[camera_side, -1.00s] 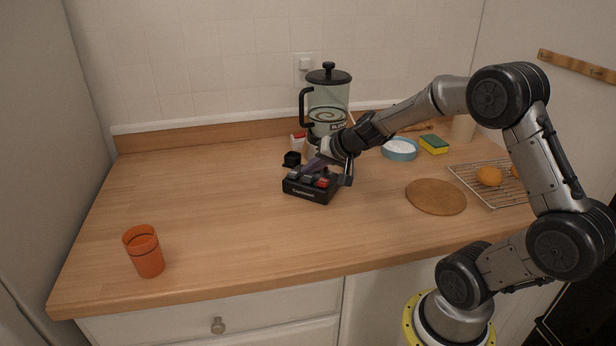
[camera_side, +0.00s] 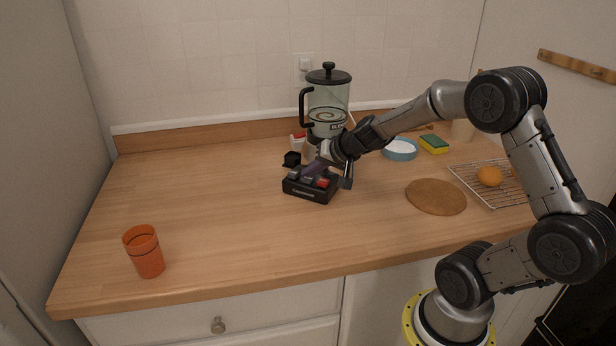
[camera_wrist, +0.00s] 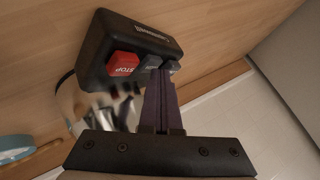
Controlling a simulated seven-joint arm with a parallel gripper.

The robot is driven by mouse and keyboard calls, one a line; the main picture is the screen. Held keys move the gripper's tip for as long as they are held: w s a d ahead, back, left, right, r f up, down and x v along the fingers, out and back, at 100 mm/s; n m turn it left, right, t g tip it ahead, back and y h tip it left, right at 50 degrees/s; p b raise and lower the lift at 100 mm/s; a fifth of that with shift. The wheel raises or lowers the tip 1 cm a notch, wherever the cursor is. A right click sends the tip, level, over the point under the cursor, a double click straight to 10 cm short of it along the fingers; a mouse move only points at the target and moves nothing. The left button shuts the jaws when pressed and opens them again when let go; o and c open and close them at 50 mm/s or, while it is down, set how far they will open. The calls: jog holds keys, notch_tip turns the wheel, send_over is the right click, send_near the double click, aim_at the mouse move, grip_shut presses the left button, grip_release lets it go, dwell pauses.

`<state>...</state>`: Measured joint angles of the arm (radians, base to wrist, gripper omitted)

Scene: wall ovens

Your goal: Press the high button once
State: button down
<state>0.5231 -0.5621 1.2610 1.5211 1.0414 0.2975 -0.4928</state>
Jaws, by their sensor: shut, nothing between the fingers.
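A black control box (camera_side: 309,192) stands on the counter in front of the blender. It has a red button (camera_side: 322,183) on the right and grey buttons on the left. In the wrist view the red button (camera_wrist: 122,64) reads STOP, with a middle grey button (camera_wrist: 151,62) and another grey button (camera_wrist: 172,67) beside it. Marks on the grey buttons are too small to read. My gripper (camera_side: 307,175) is shut and empty, with its purple fingertips (camera_wrist: 160,73) at the grey buttons. They partly hide those buttons; I cannot tell whether they touch.
A blender (camera_side: 327,105) stands close behind the box. An orange cup (camera_side: 145,255) is at the front left. A brown round mat (camera_side: 436,197), a wire rack (camera_side: 505,195), a blue bowl (camera_side: 400,151) and a sponge (camera_side: 434,144) lie to the right. The left counter is mostly clear.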

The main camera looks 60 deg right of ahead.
aim_at(311, 180)
jog(key=shift+r, duration=0.85)
jog(key=shift+r, duration=2.5)
